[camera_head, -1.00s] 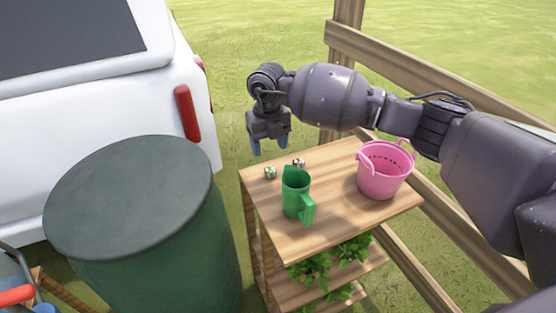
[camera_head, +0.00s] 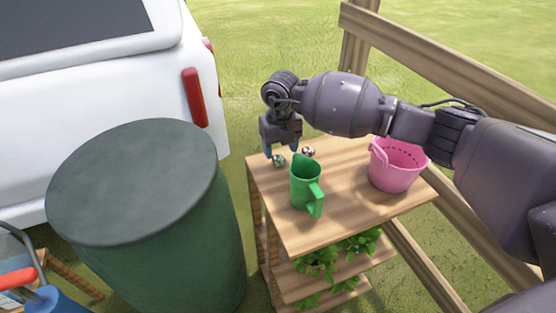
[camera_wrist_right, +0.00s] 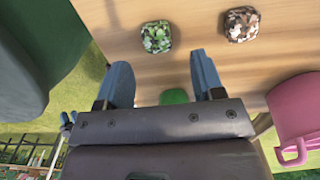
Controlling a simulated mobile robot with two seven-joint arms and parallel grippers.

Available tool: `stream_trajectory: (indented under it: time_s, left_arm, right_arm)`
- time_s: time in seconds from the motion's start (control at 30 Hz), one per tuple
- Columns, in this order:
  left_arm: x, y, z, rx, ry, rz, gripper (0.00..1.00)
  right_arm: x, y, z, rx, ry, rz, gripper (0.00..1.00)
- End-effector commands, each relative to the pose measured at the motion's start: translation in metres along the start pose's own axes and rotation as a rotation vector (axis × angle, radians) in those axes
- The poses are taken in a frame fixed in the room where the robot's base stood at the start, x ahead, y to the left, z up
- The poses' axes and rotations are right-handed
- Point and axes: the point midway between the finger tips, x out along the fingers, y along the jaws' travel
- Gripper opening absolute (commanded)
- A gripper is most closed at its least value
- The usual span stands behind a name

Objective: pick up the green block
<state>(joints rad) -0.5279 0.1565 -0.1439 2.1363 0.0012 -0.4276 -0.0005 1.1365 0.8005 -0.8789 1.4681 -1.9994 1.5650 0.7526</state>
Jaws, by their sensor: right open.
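The green block (camera_head: 279,160) is small, with a mottled camouflage pattern. It lies on the wooden shelf top near its far left corner. In the right wrist view the green block (camera_wrist_right: 156,37) sits on the wood, ahead of the fingertips and between their lines. My right gripper (camera_head: 282,148) is open and empty, close to the block. Its two blue-grey fingers also show in the wrist view (camera_wrist_right: 162,75), with a gap to the block. My left gripper is not in view.
A brown mottled block (camera_head: 308,151) lies just right of the green one. A green jug (camera_head: 304,187) and a pink bucket (camera_head: 397,172) stand on the shelf top (camera_head: 345,210). A large green barrel (camera_head: 140,200) stands left. A wooden fence (camera_head: 430,60) runs behind.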

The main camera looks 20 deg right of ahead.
Motion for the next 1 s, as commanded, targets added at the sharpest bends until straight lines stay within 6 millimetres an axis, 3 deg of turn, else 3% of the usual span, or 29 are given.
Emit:
stream_trajectory:
  time_s: [0.23, 0.53, 0.87, 1.0]
  left_arm:
    - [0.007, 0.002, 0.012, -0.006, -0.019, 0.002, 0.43]
    - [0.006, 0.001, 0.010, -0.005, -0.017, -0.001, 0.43]
    - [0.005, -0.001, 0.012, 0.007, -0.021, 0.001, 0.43]
    - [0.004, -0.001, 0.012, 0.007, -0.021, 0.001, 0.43]
  right_arm:
    - [0.040, 0.002, -0.005, 0.001, 0.008, -0.001, 0.62]
    - [0.041, 0.002, -0.004, 0.000, 0.001, -0.001, 0.62]
    - [0.041, 0.002, -0.004, 0.000, 0.002, -0.001, 0.11]
    - [0.041, 0.002, -0.004, 0.000, 0.002, -0.001, 0.09]
